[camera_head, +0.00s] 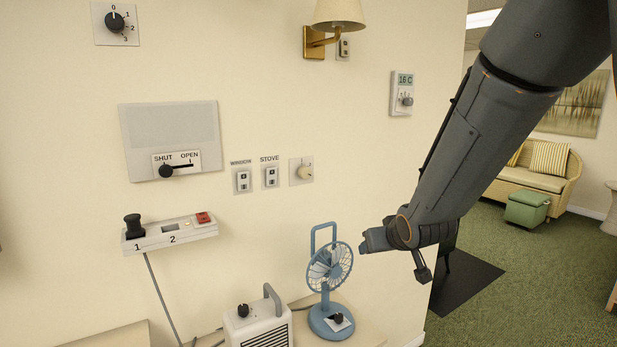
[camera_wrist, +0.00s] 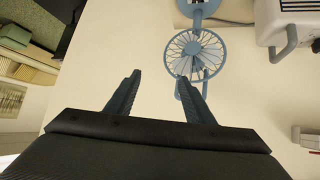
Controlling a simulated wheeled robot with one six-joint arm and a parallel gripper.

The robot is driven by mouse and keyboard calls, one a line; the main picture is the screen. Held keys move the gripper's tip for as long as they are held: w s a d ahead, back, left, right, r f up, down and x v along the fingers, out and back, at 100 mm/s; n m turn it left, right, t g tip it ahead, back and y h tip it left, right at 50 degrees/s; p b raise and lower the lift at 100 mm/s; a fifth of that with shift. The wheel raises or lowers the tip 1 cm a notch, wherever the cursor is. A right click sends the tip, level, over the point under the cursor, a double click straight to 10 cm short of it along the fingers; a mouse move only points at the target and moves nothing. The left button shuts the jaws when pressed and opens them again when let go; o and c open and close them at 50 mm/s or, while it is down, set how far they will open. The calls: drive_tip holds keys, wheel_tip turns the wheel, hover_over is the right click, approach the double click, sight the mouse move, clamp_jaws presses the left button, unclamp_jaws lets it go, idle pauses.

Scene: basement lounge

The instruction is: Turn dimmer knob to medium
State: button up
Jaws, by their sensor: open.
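A cream round knob (camera_head: 305,172) sits on a small square wall plate, right of the switches labelled WINDOW and STOVE. It has no readable label or scale, and I take it as the dimmer knob, though I cannot be sure. A black knob (camera_head: 115,21) with marks 0, 1, 2, 3 is at the upper left, its pointer near 0. My gripper (camera_head: 393,264) is open and empty, below and right of the cream knob, apart from it. In the wrist view the open fingers (camera_wrist: 159,76) point toward the wall; the cream knob is not visible there.
A blue desk fan (camera_head: 330,268) stands near my gripper, left of it; a white heater (camera_head: 258,325) is further left. A thermostat (camera_head: 402,93) reading 16 C, a wall lamp (camera_head: 338,14), a SHUT/OPEN slider panel (camera_head: 170,135) and a power strip (camera_head: 172,235) are on the wall.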

drive_tip(key=w+a+r+n+t+y, duration=0.2)
drive_tip(key=w+a+r+t+y, duration=0.15)
drive_tip(key=w+a+r, duration=0.35)
drive_tip(key=n+t+y, duration=0.2)
drive_tip(key=y, duration=0.2)
approach(307, 173)
drive_tip(key=p+x, duration=0.2)
drive_tip(key=x, duration=0.5)
drive_tip(key=shift+w+a+r, duration=0.1)
drive_tip(key=shift+w+a, duration=0.05)
drive_tip(key=c, duration=1)
drive_tip(key=shift+n, duration=0.3)
drive_tip(key=shift+c, duration=0.2)
